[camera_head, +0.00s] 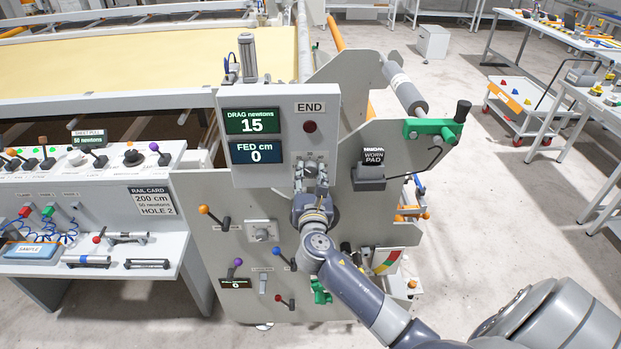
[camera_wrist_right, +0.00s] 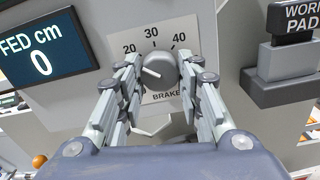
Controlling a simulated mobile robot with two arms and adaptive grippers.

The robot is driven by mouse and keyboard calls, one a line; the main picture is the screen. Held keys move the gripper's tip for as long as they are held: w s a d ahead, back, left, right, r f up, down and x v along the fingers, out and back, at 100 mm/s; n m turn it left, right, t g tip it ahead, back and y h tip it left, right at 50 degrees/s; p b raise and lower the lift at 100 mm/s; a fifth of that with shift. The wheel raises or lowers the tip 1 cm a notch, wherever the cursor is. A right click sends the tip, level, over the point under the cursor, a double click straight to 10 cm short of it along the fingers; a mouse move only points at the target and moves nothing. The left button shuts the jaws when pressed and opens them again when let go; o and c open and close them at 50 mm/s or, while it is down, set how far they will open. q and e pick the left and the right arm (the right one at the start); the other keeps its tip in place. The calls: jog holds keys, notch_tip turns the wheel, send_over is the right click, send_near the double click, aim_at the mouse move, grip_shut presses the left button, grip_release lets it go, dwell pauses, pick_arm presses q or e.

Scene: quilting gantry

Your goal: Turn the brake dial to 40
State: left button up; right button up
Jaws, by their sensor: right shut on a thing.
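The brake dial (camera_wrist_right: 158,70) is a grey round knob on a pale plate marked 20, 30, 40 and BRAKE. Its white pointer line slants to the left, below the 20 mark. My right gripper (camera_wrist_right: 158,82) is shut on the dial, one finger on each side of it. In the head view this gripper (camera_head: 312,176) reaches up to the panel under the screens and hides most of the dial. The DRAG newtons screen (camera_head: 252,121) reads 15. My left gripper is not in view.
The FED cm screen (camera_head: 254,152) reads 0. A red-brown END button (camera_head: 310,127) sits above the dial. The WORN PAD holder (camera_head: 369,172) juts out to the right. Orange, blue, purple and red levers stand on the panel below. A rail card (camera_head: 154,199) hangs at left.

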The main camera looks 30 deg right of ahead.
jog(key=m+b, duration=0.2)
jog(key=m, duration=0.3)
jog(key=shift+m, duration=0.4)
jog(key=m+b, duration=0.2)
jog(key=m, duration=0.2)
jog(key=m+b, duration=0.2)
jog(key=m, duration=0.3)
jog(key=m+b, duration=0.1)
jog(key=m, duration=0.3)
jog(key=shift+r, duration=0.1)
jog(key=shift+m, duration=0.3)
jog(key=o, duration=1.1)
jog(key=shift+c, duration=0.2)
